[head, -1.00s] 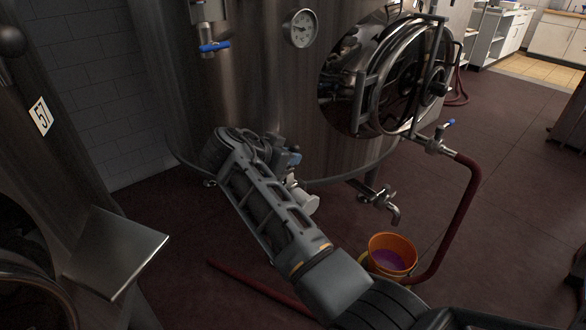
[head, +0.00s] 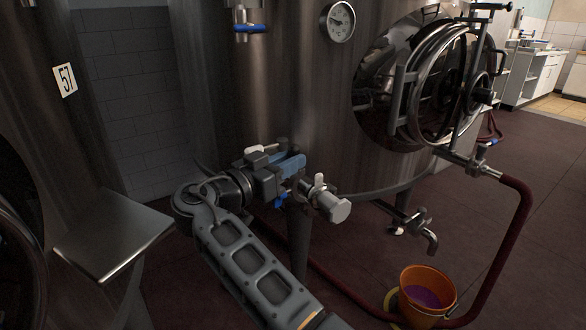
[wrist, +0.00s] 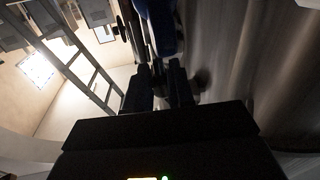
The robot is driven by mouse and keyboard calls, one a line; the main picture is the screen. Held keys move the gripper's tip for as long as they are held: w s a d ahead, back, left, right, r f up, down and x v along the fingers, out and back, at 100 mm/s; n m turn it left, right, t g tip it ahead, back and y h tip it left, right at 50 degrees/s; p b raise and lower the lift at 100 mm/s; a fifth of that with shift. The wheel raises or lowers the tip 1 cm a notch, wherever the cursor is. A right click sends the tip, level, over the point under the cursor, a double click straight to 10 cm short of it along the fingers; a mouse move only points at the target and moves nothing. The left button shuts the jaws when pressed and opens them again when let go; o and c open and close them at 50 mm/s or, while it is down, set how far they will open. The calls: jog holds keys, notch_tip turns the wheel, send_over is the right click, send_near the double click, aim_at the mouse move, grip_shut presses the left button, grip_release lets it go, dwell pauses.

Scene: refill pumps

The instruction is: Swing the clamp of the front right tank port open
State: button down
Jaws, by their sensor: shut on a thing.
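The tank port (head: 338,208), with a silver end cap, sticks out low at the front of the big steel tank (head: 290,100) in the head view. Its clamp (head: 319,183) shows a small upright silver part beside the cap. My gripper (head: 299,180) is at the port from the left, shut on a part of the clamp. In the wrist view the two dark fingers (wrist: 160,70) are close together, with metal discs and a blue thing (wrist: 160,25) just beyond. The grasp itself is dark and mostly hidden.
A round manway door (head: 440,85) is on the tank at right. A lower outlet tap (head: 420,232) juts out above an orange bucket (head: 427,290). A dark red hose (head: 520,230) runs along the floor. A steel step (head: 112,235) stands at left.

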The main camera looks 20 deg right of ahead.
jog(key=shift+f, duration=0.1)
dwell(0.3)
jog(key=c, duration=1)
grip_release()
jog(key=shift+r, duration=0.4)
jog(key=s+d+r, duration=0.1)
jog(key=d+r, duration=0.2)
jog(key=s+d+r+p, duration=0.1)
jog(key=s+d+r, duration=0.1)
jog(key=d+r, duration=0.1)
jog(key=s+d+r, duration=0.2)
jog(key=d+r, duration=0.2)
jog(key=shift+s+d+r, duration=0.1)
jog(key=shift+s+d, duration=0.05)
jog(key=shift+d, duration=0.05)
